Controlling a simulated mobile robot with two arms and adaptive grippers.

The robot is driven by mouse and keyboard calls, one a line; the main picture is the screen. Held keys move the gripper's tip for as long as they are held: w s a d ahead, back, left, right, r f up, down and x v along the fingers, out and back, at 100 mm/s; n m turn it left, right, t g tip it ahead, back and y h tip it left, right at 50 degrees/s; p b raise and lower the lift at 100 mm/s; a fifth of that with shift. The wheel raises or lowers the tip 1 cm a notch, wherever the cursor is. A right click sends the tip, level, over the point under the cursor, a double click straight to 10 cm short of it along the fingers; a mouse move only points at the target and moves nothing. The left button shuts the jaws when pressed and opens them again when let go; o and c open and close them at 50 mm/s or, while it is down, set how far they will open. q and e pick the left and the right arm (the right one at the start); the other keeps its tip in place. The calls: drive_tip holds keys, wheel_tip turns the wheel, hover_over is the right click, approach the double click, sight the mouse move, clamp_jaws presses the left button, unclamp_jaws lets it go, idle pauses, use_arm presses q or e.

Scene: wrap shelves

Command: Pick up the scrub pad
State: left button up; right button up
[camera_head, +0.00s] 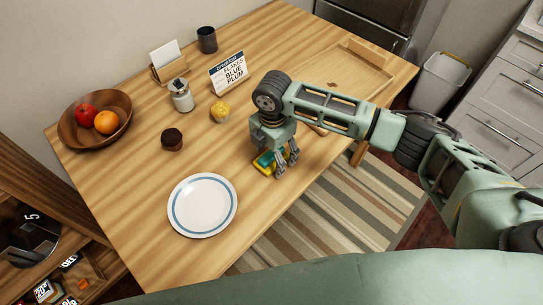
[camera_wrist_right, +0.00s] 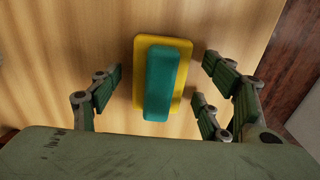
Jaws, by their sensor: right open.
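The scrub pad (camera_wrist_right: 162,80) lies on the wooden table, a yellow base with a teal block on top. In the head view the scrub pad (camera_head: 265,164) shows partly behind my right gripper, near the table's front edge. My right gripper (camera_head: 284,168) points down over it. In the right wrist view my right gripper (camera_wrist_right: 155,95) is open, with fingers on the left and right of the pad and gaps to it on both sides. My left gripper is not in view.
A white plate (camera_head: 203,205) with a blue ring lies left of the pad. A dark muffin (camera_head: 172,139), a yellow muffin (camera_head: 220,112), a jar (camera_head: 181,96), a sign (camera_head: 229,74) and a fruit bowl (camera_head: 75,130) stand farther back. A wooden tray (camera_head: 350,72) lies at the right.

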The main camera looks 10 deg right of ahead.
drive_tip(key=c, duration=1.1)
drive_tip(key=shift+c, duration=0.2)
drive_tip(key=shift+r, duration=0.5)
wheel_tip(320, 180, up, 3)
drive_tip(key=shift+w+f+b, duration=0.1)
drive_tip(key=shift+b, duration=0.2)
drive_tip(key=s+d+r, duration=0.6)
drive_tip(key=d+r, duration=0.1)
drive_tip(key=d, duration=0.2)
drive_tip(key=shift+s+d+b, duration=0.35)
drive_tip(key=shift+d, duration=0.05)
